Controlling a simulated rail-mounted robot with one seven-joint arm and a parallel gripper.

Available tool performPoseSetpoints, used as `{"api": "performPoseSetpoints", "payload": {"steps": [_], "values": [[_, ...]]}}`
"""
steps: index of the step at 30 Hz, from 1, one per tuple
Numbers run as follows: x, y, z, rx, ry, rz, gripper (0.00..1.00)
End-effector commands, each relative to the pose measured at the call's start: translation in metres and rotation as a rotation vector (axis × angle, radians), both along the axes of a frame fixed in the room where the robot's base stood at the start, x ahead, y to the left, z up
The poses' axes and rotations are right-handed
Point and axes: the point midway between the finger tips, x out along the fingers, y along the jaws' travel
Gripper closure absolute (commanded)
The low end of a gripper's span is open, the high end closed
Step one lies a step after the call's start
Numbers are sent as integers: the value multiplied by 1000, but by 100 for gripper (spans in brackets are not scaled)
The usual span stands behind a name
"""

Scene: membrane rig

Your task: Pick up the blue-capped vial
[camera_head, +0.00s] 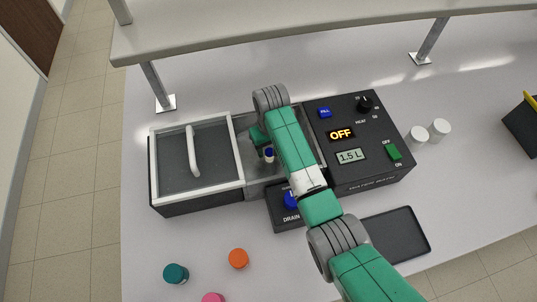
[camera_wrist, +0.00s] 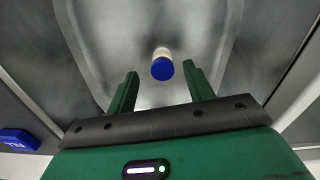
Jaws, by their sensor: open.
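The blue-capped vial (camera_head: 269,154) stands in the open basin of the bath, just right of the sliding lid. In the wrist view the blue-capped vial (camera_wrist: 162,66) shows its blue cap and pale body, ahead of the gap between my fingertips. My gripper (camera_wrist: 158,72) is open with a green finger on each side of that gap, and nothing is held. In the head view my gripper (camera_head: 262,140) reaches down into the basin beside the vial, partly hidden by my arm.
A lid with a handle (camera_head: 193,152) covers the bath's left part. A control box (camera_head: 352,140) reading OFF and 1.5 L stands right. A drain box (camera_head: 287,205) sits in front. Teal (camera_head: 176,273) and orange (camera_head: 238,258) capped items and a dark tray (camera_head: 397,236) lie nearer. A shelf overhangs behind.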

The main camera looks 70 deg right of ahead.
Motion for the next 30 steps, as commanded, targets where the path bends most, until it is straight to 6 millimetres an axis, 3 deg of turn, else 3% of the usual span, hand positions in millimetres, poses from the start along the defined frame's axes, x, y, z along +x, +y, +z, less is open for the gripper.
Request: {"api": "performPoseSetpoints", "payload": {"steps": [5, 13, 21, 27, 30], "values": [[1, 1, -31, 2, 2, 0, 48], [1, 1, -35, 0, 0, 0, 48], [1, 1, -35, 0, 0, 0, 96], [1, 1, -34, 0, 0, 0, 96], [2, 1, -25, -2, -2, 0, 96]]}}
